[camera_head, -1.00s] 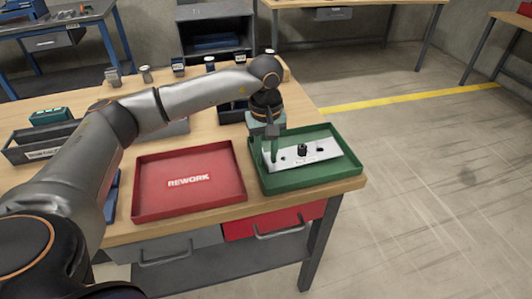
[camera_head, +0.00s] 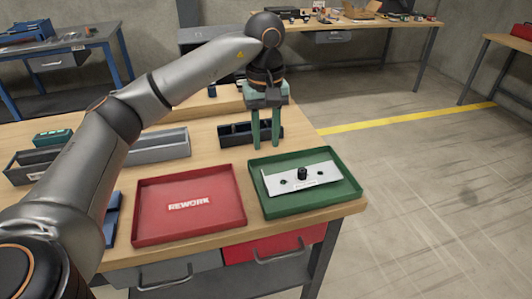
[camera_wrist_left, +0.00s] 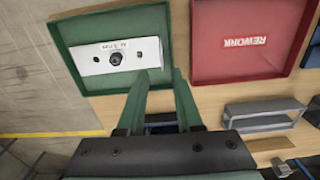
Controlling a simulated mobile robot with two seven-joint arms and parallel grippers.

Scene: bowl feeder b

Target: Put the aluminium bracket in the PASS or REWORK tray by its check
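The aluminium bracket (camera_head: 322,176) is a pale flat plate with a black knob in its middle and dark holes to either side. It lies in the green tray (camera_head: 300,210), slightly askew; it also shows in the left wrist view (camera_wrist_left: 90,60). No PASS label is visible on the green tray. The red tray (camera_head: 150,222) marked REWORK is empty, to the left of the green one. My left gripper (camera_head: 266,147) points down, open and empty, above and behind the green tray, apart from the bracket. My right gripper is not in view.
A black bin (camera_head: 236,135) stands behind the trays, by the left gripper. Grey bins (camera_head: 160,148) stand on the left of the wooden table. A blue item (camera_head: 111,220) lies left of the red tray. The floor right of the table is clear.

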